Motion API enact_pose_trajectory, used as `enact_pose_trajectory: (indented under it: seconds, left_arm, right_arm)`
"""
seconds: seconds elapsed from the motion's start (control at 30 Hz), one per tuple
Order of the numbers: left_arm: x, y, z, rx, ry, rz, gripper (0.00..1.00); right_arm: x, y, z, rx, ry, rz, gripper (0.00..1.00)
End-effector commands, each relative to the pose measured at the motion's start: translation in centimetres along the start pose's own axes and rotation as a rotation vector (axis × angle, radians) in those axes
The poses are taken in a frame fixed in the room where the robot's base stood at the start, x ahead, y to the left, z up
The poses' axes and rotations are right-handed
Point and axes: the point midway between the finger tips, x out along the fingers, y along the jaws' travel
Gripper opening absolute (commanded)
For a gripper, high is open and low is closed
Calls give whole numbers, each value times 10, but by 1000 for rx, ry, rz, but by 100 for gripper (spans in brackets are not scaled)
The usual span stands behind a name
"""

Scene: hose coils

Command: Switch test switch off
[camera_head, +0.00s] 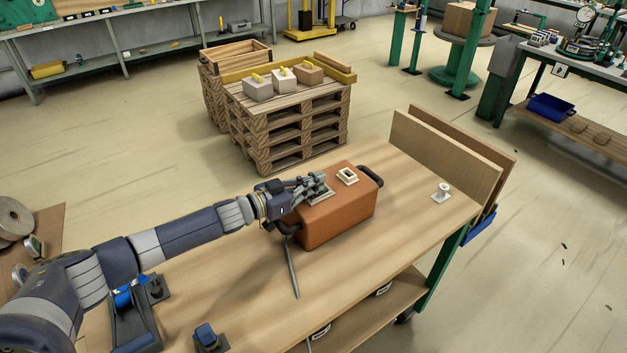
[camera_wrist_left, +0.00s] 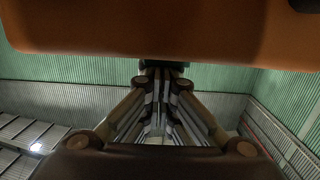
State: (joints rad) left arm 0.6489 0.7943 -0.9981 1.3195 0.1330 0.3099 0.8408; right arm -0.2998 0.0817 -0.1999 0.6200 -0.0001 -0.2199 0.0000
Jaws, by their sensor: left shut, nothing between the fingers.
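An orange box (camera_head: 340,215) with dark handles at its ends stands on the wooden workbench. On its top is a switch with a pale frame and dark middle (camera_head: 347,176). A second pale, plate-like part (camera_head: 318,194) lies on the top under my left gripper, which partly hides it. My left gripper (camera_head: 322,184) is shut and empty, over the near left part of the box top. In the left wrist view the closed fingers (camera_wrist_left: 158,75) point toward the box's orange body (camera_wrist_left: 150,30). I cannot tell whether the fingertips touch it. My right gripper is in neither view.
The workbench (camera_head: 400,215) has a wooden back board (camera_head: 445,160) at its right end and a small white spool-like part (camera_head: 441,192). A grey rod (camera_head: 292,268) lies in front of the box. A pallet stack (camera_head: 290,130) with blocks stands behind. The bench right of the box is mostly clear.

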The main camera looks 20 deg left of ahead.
Motion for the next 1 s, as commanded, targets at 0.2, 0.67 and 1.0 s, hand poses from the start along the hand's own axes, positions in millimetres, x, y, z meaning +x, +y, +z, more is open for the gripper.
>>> enact_pose_trajectory:
  seconds: [0.2, 0.67, 1.0]
  left_arm:
    - [-3, 1, -45, 2, 14, -1, 0]
    - [-92, 0, -34, 4, 15, -3, 0]
    - [-102, 0, -38, 4, 19, -2, 0]
  right_arm:
    - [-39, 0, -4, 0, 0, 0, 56]
    - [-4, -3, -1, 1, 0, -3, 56]
    - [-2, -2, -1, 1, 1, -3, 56]
